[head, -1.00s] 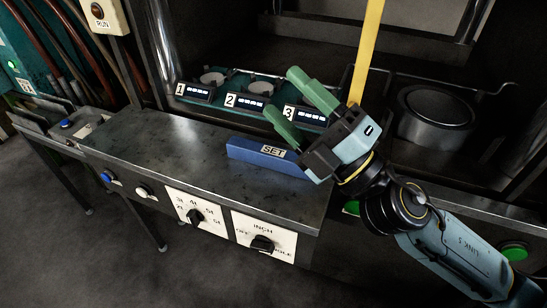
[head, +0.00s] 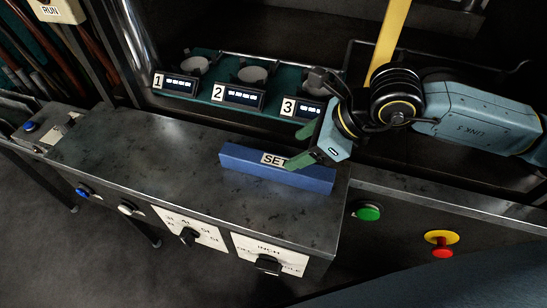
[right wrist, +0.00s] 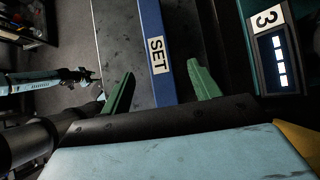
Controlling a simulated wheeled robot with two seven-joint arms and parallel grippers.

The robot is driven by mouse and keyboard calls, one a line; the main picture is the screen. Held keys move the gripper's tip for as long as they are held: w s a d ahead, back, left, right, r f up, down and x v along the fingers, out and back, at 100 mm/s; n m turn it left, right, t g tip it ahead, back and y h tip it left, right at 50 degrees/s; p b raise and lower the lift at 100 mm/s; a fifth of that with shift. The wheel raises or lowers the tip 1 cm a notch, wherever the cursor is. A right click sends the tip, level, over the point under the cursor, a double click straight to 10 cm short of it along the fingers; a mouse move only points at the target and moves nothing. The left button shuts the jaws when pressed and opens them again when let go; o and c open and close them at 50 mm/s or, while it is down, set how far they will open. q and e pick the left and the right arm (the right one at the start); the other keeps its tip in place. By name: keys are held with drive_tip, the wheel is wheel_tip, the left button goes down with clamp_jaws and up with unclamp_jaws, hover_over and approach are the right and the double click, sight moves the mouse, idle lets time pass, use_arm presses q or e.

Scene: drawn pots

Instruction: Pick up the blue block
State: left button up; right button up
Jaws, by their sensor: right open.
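The blue block (head: 312,179) is a long bar with a white SET label, lying on the dark metal bench top. In the right wrist view the block (right wrist: 152,20) runs between my two green fingers, with clear space on both sides. My right gripper (head: 298,147) is open and empty, pointing down at the block; it also shows in the right wrist view (right wrist: 160,72). In the head view one finger covers part of the label and the other is behind the block. What seems to be my left gripper (right wrist: 88,76) is small at the left of the right wrist view.
Behind the bench, a green tray (head: 205,101) holds several round cups with numbered displays. A yellow post (head: 389,40) stands behind my right arm. A green button (head: 369,212) and a red button (head: 441,250) are on the front panel.

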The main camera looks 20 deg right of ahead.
sight(275, 160)
drive_tip(key=x, duration=0.4)
drive_tip(key=shift+a+f, duration=0.15)
drive_tip(key=shift+f, duration=0.05)
drive_tip(key=shift+x, duration=1.05)
drive_tip(key=x, duration=0.3)
drive_tip(key=shift+f, duration=0.15)
drive_tip(key=shift+w+a+f, duration=0.1)
drive_tip(key=shift+a, duration=0.05)
clamp_jaws()
use_arm(q)
drive_tip(key=s, duration=0.3)
drive_tip(key=shift+s+a+g, duration=0.1)
drive_tip(key=shift+s+g, duration=0.05)
drive_tip(key=shift+g, duration=0.15)
use_arm(e)
drive_tip(key=shift+w+r, duration=0.1)
drive_tip(key=shift+r, duration=0.15)
